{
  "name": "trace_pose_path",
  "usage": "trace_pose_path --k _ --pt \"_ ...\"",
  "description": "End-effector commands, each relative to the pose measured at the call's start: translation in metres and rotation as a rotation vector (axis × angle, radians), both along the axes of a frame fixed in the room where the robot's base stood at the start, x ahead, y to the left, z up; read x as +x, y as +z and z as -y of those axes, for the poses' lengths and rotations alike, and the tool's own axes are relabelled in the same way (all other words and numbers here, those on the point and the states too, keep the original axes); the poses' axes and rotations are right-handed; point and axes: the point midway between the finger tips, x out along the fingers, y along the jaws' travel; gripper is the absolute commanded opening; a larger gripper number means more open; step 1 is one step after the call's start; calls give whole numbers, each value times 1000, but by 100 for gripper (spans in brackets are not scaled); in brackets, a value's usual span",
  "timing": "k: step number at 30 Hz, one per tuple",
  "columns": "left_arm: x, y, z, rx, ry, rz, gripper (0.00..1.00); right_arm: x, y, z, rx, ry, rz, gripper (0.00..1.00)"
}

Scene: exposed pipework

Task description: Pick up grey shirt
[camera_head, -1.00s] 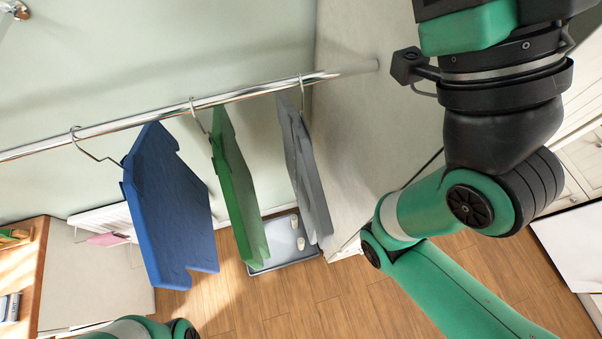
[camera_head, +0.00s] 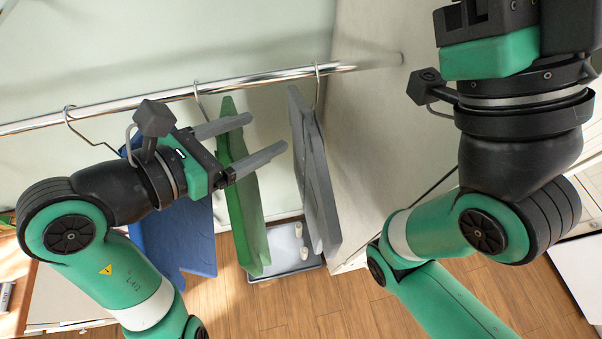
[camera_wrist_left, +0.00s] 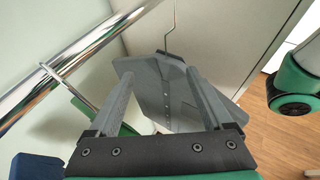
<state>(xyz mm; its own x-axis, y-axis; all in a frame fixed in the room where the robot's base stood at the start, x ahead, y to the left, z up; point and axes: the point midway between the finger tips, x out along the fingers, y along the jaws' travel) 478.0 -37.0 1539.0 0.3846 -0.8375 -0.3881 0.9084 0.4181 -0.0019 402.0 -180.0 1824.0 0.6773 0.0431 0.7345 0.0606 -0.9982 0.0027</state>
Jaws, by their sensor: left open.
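The grey shirt (camera_head: 315,178) hangs from a hook on the metal rail, rightmost of the hanging shirts. It also shows in the left wrist view (camera_wrist_left: 165,95), ahead of and partly between my left fingers. My left gripper (camera_head: 265,138) is open and empty, its fingers pointing right toward the grey shirt. In the head view its fingertips are still a little left of the shirt, in front of the green shirt. My right arm is at the right of the head view; its gripper's fingers are out of the picture.
The green shirt (camera_head: 242,200) and the blue shirt (camera_head: 175,235) hang to the left, the blue one partly behind my left arm. The rail (camera_head: 240,83) runs above them. A wall panel (camera_head: 375,130) stands right of the grey shirt. A grey tray (camera_head: 262,268) lies on the floor below.

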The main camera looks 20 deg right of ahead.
Motion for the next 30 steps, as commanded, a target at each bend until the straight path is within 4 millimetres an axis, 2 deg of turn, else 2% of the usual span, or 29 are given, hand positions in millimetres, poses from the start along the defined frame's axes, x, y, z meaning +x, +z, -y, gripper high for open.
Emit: trace_pose_path --k 4,9,12,19,24,30 --pt "4 -1 13 -3 -4 -2 84 0 8 0 0 0 1 50" --pt "17 -14 41 -2 -4 -2 84 0 19 0 0 0 1 50" --pt "22 -19 51 -2 -3 0 84 0 22 0 0 0 1 50" --pt "26 -24 58 -4 -2 1 84 0 25 0 0 0 1 50" --pt "34 -39 81 -3 -3 -1 84 0 39 0 0 0 1 50" --pt "42 -48 96 -4 -2 3 84 0 40 0 0 0 1 50"
